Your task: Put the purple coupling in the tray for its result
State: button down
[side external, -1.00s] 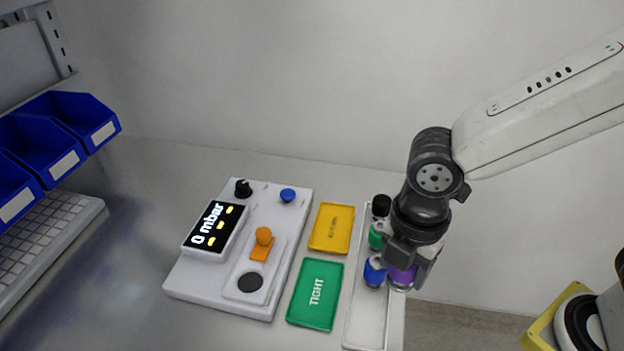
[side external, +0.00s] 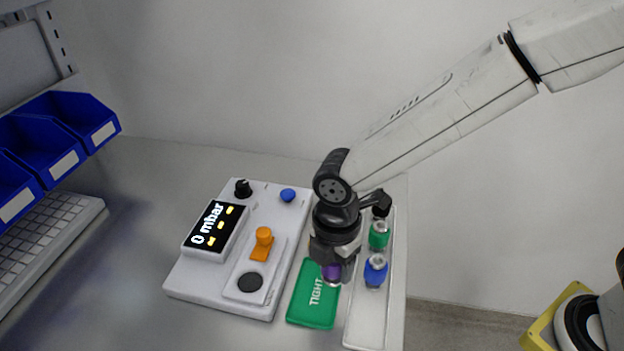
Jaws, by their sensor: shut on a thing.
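My gripper (side external: 335,268) is shut on the purple coupling (side external: 331,273) and holds it upright over the upper right part of the green tray (side external: 309,310), which is marked TIGHT. The coupling appears to be above the tray, but its exact height is hard to tell. The yellow tray seen earlier behind the green one is hidden by my gripper and wrist.
A long white tray (side external: 366,329) at the right holds a green coupling (side external: 379,236), a blue coupling (side external: 375,271) and a black one (side external: 381,204). An orange clamp (side external: 262,244) and a blue knob (side external: 288,195) are on the device. Blue bins (side external: 70,130) stand at the left.

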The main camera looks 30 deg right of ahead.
aim_at(317, 292)
jog(key=shift+w+a+f, duration=0.3)
jog(key=shift+w+f, duration=0.25)
jog(key=shift+f, duration=0.15)
jog(key=shift+w+a+f, duration=0.3)
jog(key=shift+w+f, duration=0.2)
jog(key=shift+f, duration=0.2)
jog(key=shift+f, duration=0.1)
jog(key=shift+w+a+f, duration=0.1)
jog(key=shift+w+f, duration=0.1)
jog(key=shift+f, duration=1.55)
jog(key=shift+f, duration=0.1)
jog(key=shift+c, duration=0.3)
grip_release()
notch_tip(317, 292, up, 12)
